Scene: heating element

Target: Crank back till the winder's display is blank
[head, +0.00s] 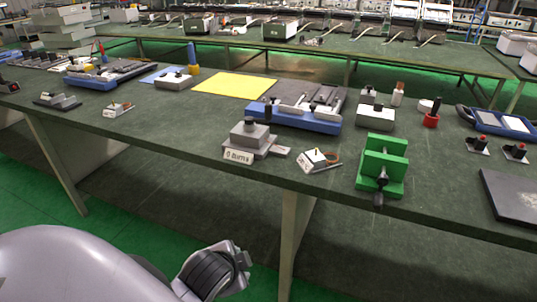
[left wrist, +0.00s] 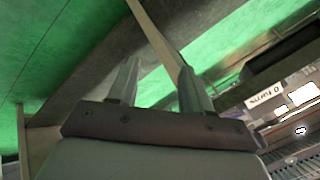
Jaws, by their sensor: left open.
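The winder (head: 250,137) is a grey stepped block with a dark knob on top, near the table's front edge in the head view. Its white display (head: 238,157) faces the front and reads "0 turns"; it is not blank. A flat grey bar sticks out to the winder's right; I cannot tell whether it is the crank. My right gripper is not in view.
The table (head: 170,125) is clear to the winder's left.

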